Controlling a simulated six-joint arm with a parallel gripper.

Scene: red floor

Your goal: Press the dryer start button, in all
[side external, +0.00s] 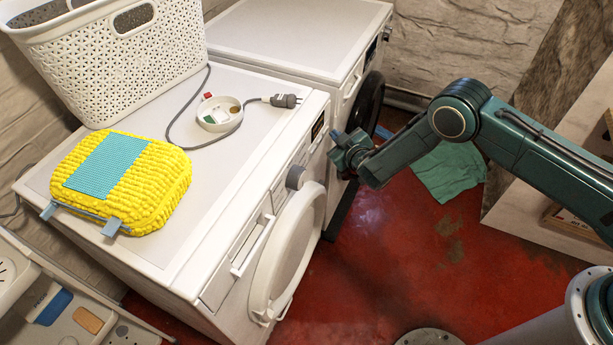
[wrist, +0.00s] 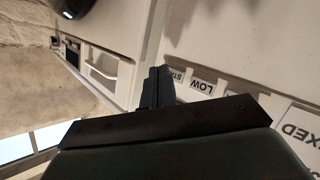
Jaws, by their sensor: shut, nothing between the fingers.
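In the side view my gripper (side external: 345,150) is at the front of the two white machines, close to the right end of the near machine's (side external: 255,100) control panel. I cannot tell whether it touches. In the wrist view the gripper (wrist: 158,72) is shut and empty, its tips over a white panel beside a partly covered label (wrist: 178,76) that seems to begin "STA". A "LOW" label (wrist: 203,86) sits to its right. No start button is clearly visible; the fingers may hide it. The near machine has a dark display (side external: 318,125) and a grey knob (side external: 296,177).
The far machine (side external: 300,32) has a dark round door (side external: 367,108). The near machine's white door (side external: 288,255) projects forward. A basket (side external: 125,60), yellow bundle (side external: 125,180), dish (side external: 219,114) and plug cable lie on top. A green cloth (side external: 447,170) lies on the red floor.

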